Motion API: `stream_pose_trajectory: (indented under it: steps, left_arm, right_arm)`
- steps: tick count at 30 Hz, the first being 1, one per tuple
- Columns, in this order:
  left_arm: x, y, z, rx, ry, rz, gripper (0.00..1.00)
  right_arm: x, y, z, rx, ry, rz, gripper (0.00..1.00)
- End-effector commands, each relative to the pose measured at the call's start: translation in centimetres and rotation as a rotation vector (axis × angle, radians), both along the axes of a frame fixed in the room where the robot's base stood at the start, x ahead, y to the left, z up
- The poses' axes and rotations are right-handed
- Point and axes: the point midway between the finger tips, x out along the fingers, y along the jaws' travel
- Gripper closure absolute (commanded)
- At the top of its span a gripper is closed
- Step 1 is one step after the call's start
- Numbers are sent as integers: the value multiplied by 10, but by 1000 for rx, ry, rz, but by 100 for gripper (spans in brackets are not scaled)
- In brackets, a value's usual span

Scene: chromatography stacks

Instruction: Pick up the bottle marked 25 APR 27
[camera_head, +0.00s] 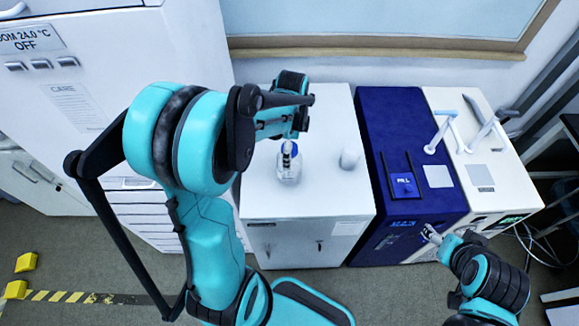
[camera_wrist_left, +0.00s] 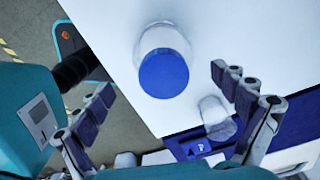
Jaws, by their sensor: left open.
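A clear bottle with a blue cap (camera_head: 289,171) stands on the white cabinet top near its middle. It also shows in the left wrist view (camera_wrist_left: 163,70), cap toward the camera. No date marking on it is readable. My left gripper (camera_head: 287,147) is directly over the bottle in the head view. In the left wrist view my left gripper (camera_wrist_left: 160,84) is open, its fingers apart on either side of the bottle's cap, with nothing held. My right gripper (camera_head: 431,234) is at the lower right, in front of the dark blue unit; its finger opening is too small to tell.
A smaller pale, clear container (camera_head: 349,158) stands right of the bottle on the white cabinet top (camera_head: 310,200). The dark blue unit (camera_head: 395,130) and a white instrument (camera_head: 465,150) stand further right. A tall white cabinet (camera_head: 150,60) is behind my left arm.

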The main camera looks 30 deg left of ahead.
Motion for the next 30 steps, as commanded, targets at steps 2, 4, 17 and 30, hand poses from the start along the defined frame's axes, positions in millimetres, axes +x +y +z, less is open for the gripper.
stream_pose_trajectory:
  steps: [2, 4, 17, 30]
  left_arm:
    - [1, 2, -11, 0, -1, 1, 3]
    - [2, 4, -21, 0, -1, 2, 3]
    - [3, 8, -56, 1, -2, 1, 3]
    - [3, 8, -55, 1, -2, 2, 88]
  right_arm:
    - [0, 0, -4, 0, 0, 0, 32]
    - [0, 0, -7, 0, 0, 0, 32]
    - [0, 0, -15, 0, 0, 0, 32]
    - [0, 0, -15, 0, 0, 0, 32]
